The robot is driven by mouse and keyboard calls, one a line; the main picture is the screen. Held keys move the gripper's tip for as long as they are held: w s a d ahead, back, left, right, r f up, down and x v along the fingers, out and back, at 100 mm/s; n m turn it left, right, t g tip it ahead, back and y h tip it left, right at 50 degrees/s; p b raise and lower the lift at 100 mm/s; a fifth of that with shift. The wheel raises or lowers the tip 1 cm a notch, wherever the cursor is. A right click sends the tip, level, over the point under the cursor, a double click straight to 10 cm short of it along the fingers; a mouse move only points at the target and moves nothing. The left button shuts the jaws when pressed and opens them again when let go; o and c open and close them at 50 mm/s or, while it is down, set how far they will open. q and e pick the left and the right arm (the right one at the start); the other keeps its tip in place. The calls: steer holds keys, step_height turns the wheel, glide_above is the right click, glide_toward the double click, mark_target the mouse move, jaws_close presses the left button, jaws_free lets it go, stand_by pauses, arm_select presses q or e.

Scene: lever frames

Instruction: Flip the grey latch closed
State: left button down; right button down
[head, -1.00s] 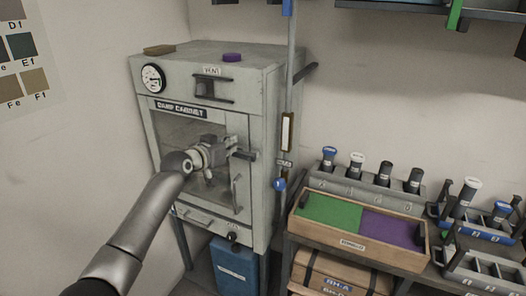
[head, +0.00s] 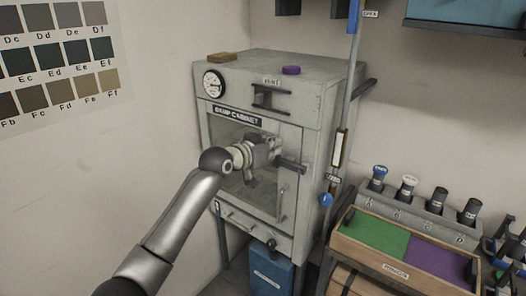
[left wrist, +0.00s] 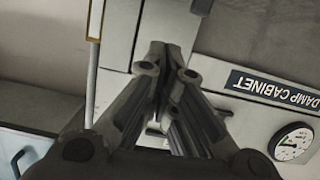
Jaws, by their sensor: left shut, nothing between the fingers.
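The grey latch (head: 290,166) looks like the dark grey bar near the upper right edge of the damp cabinet's door. It points out to the right, roughly level. In the left wrist view, a dark piece at the top edge (left wrist: 202,5) may be part of it. My left gripper (head: 275,147) is in front of the door, just left of and slightly above the bar. Its fingers (left wrist: 165,55) are shut and empty. I cannot tell whether they touch the bar. The gripper hides part of the door and the bar's left end. My right gripper is not in view.
The damp cabinet (head: 315,100) has a vent slider (head: 270,98), a gauge (head: 213,83) and a vertical door handle (head: 282,203). A vertical rod (head: 345,90) stands beside its right side. A green and purple tray (head: 345,250) and several capped bottles are at the right.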

arm_select(q)
steer(key=shift+b+v, duration=0.7)
steer(key=shift+v, duration=2.1)
steer(key=shift+s, duration=0.1)
